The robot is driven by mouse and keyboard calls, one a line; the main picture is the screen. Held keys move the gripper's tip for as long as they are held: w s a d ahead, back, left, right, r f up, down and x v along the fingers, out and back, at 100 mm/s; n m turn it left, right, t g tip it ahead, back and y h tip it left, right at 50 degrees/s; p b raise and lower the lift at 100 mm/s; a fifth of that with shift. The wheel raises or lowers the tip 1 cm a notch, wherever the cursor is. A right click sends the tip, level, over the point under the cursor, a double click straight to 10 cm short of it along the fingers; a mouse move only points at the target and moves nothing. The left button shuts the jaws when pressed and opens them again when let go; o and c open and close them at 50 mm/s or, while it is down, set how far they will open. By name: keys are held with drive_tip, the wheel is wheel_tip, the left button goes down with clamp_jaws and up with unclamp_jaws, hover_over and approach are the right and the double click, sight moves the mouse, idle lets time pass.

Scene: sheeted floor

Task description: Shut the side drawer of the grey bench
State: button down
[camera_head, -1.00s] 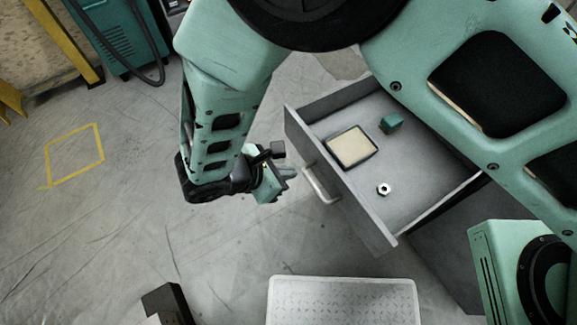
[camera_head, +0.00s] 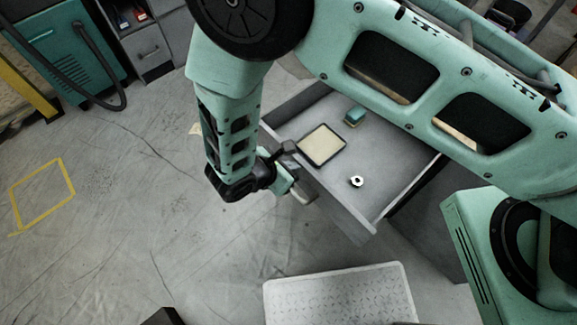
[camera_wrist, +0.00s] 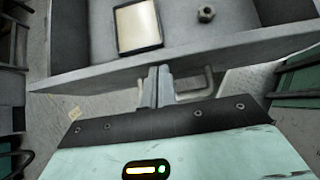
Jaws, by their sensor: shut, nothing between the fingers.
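The side drawer (camera_head: 345,212) of the grey bench (camera_head: 428,228) stands pulled out, its inside open to view. My gripper (camera_wrist: 160,72) is shut and empty. In the wrist view, its fingertips are at the outer face of the drawer front (camera_wrist: 235,58), just left of the bar handle (camera_wrist: 208,82). I cannot tell whether they touch the front. In the head view, my gripper (camera_head: 300,193) is close against the drawer front, and it is hard to separate from the handle there. My arm hides much of the bench.
In the drawer lie a cream-filled dark-rimmed tray (camera_head: 321,145), a small teal block (camera_head: 354,116) and a metal nut (camera_head: 356,181). A pale textured platform (camera_head: 340,295) stands in front. The floor to the left is clear around a yellow outline (camera_head: 42,195).

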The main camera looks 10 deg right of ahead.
drive_tip(key=shift+d, duration=0.1)
drive_tip(key=w+d+b, duration=0.4)
drive_tip(key=w+d, duration=0.5)
drive_tip(key=d, duration=0.4)
drive_tip(key=w+d+b, duration=0.4)
drive_tip(key=w+d, duration=0.5)
drive_tip(key=d, duration=0.4)
drive_tip(key=shift+d, duration=0.15)
drive_tip(key=shift+s, duration=0.1)
